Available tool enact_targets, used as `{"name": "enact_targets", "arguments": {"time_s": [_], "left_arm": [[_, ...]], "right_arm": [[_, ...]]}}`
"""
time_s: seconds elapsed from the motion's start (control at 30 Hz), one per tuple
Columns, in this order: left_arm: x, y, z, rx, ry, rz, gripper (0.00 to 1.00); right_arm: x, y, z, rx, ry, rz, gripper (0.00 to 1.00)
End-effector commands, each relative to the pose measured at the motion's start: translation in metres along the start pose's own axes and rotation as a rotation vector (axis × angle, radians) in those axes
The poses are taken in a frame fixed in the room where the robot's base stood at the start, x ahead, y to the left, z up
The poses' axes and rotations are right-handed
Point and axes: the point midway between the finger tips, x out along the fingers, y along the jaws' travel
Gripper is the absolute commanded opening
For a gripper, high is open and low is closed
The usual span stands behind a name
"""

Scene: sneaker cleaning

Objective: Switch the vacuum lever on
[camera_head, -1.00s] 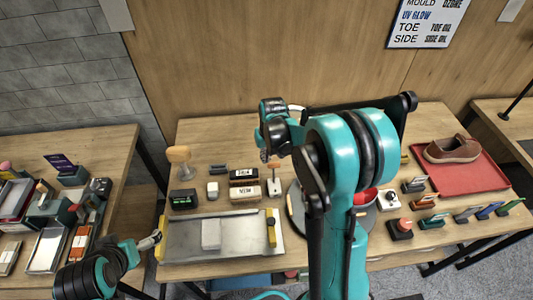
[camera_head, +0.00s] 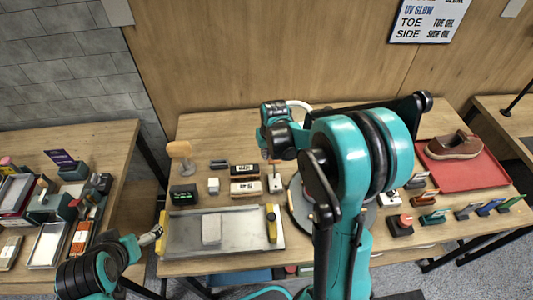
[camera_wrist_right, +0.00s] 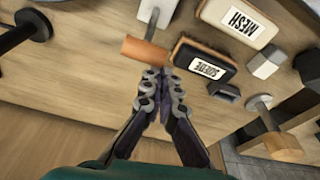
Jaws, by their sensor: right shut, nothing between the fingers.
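The vacuum lever has a pale base (camera_head: 275,184) on the back middle of the table. Its orange-brown cylindrical handle (camera_wrist_right: 145,52) sits on a metal stem in the right wrist view. My right gripper (camera_wrist_right: 162,76) is shut and empty, with its fingertips right beside the handle; I cannot tell if they touch it. In the head view the right hand (camera_head: 268,153) is above and behind the lever, partly hidden by my arm. I cannot tell whether the lever is on or off. My left gripper (camera_head: 151,236) is at the tray's left end, too small to read.
The SUEDE brush (camera_wrist_right: 206,66) and MESH brush (camera_wrist_right: 237,24) lie close beside the lever. A wooden-knobbed tool (camera_head: 180,152) stands farther left. A metal tray (camera_head: 188,240) with a pale block is in front. A brown shoe (camera_head: 455,148) rests on a red tray (camera_head: 480,178) at right.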

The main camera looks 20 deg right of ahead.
Motion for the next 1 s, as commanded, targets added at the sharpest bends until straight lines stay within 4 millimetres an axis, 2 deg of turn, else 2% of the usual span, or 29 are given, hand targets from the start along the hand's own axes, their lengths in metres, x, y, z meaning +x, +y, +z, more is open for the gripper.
{"name": "enact_targets", "arguments": {"time_s": [0.37, 0.73, 1.0], "left_arm": [[0.006, 0.000, 0.004, 0.000, 0.000, 0.000, 1.00], [0.030, 0.000, 0.021, 0.000, 0.000, 0.000, 1.00], [0.044, 0.000, 0.031, 0.000, 0.000, 0.000, 1.00]], "right_arm": [[-0.009, -0.004, 0.019, -0.013, 0.177, 0.032, 0.00], [-0.014, -0.011, 0.052, -0.035, 0.508, 0.092, 0.00], [-0.016, -0.015, 0.069, -0.047, 0.692, 0.125, 0.00]]}}
